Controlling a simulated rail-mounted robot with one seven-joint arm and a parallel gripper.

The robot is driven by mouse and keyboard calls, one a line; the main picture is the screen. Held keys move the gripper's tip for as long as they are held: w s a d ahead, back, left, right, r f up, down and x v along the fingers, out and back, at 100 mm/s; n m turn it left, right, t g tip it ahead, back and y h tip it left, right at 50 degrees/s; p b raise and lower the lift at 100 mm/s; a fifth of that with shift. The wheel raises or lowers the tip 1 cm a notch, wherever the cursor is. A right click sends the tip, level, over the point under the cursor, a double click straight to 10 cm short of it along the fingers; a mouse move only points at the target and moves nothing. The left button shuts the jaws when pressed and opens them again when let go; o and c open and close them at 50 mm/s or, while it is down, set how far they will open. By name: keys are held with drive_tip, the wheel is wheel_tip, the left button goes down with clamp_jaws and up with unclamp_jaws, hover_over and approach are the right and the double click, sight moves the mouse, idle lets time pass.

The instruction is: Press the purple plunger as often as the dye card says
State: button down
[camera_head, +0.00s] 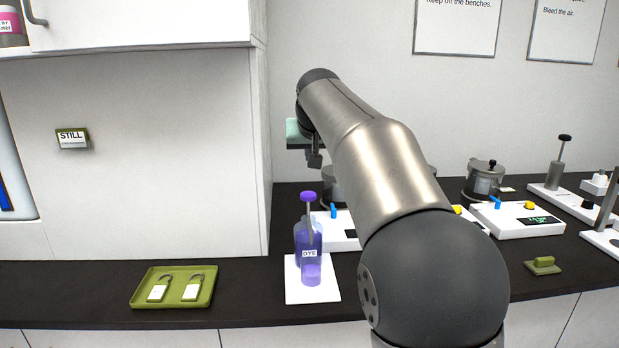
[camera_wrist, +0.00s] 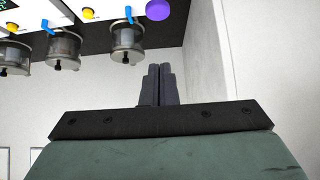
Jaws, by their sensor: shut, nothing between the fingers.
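The purple plunger (camera_head: 308,196) is a round knob on a thin stem atop a purple bottle (camera_head: 301,236) labelled DYE, on a white base (camera_head: 310,294). In front of the bottle is a small cup with purple liquid (camera_head: 311,275). The knob also shows in the wrist view (camera_wrist: 158,9), at the top edge. My gripper (camera_head: 314,163) hangs just above the knob, apart from it, with nothing held. Its fingers are together in the wrist view (camera_wrist: 158,70). I cannot make out a dye card.
A green tray (camera_head: 144,302) with two padlock-like tags lies left of the bottle. A small sign (camera_head: 72,138) reading STILL is on the panel at left. White devices with blue levers (camera_head: 518,222) and metal pots (camera_head: 484,180) stand to the right. My arm hides part of the bench.

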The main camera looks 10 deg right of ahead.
drive_tip(key=p, duration=0.1)
hover_over(309, 197)
wheel_tip(309, 197, down, 7)
drive_tip(key=shift+r, duration=0.1)
wheel_tip(309, 197, down, 2)
drive_tip(key=shift+f, duration=1)
drive_tip(key=shift+f, duration=0.15)
wheel_tip(309, 197, down, 3)
drive_tip(key=shift+f+b, duration=0.1)
drive_tip(key=shift+b, duration=1.1)
